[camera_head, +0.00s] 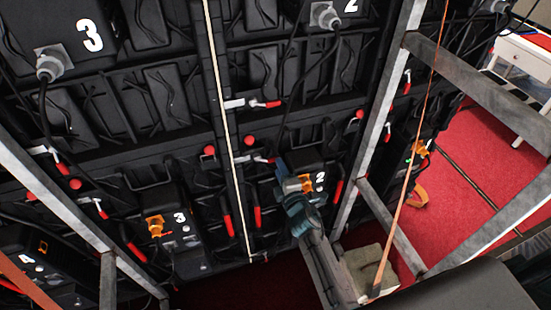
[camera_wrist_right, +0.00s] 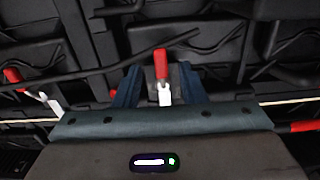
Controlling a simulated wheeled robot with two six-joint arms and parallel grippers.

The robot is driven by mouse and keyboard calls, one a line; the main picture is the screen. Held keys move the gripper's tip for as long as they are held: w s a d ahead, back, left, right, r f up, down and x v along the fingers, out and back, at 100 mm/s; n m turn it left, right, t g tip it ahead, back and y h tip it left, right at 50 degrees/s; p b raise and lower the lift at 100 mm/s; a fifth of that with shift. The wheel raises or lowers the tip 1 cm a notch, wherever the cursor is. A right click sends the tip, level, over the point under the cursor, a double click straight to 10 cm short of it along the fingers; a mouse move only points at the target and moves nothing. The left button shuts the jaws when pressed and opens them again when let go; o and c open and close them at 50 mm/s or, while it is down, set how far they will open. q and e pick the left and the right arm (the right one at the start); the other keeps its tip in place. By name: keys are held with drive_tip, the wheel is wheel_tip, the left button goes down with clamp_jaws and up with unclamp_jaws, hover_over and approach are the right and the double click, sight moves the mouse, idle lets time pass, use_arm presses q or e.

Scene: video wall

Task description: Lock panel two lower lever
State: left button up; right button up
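Lower panel two (camera_head: 322,165) carries a white "2" and an orange connector on the dark wall. A lever (camera_head: 262,159) with a pale base sits just left of my right gripper (camera_head: 284,172) in the head view, its handle end partly hidden by the fingers. In the right wrist view a lever with a red handle (camera_wrist_right: 160,66) and white base (camera_wrist_right: 165,95) stands between the two blue fingers of the right gripper (camera_wrist_right: 160,88). Gaps show on both sides of it, so the gripper is open around it and not clamped. My left gripper is out of view.
Another red-handled lever (camera_head: 264,104) sits higher on the wall. Red handles (camera_head: 257,217) and lower panel three (camera_head: 180,217) lie to the left. Grey metal frame bars (camera_head: 385,110) stand in front of the wall. Red carpet (camera_head: 465,180) is open at right.

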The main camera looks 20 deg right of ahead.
sight(274, 157)
drive_tip(key=shift+w+a+b, duration=0.1)
drive_tip(key=shift+w+b, duration=0.25)
drive_tip(key=shift+w, duration=2.35)
drive_tip(key=shift+f, duration=0.1)
clamp_jaws()
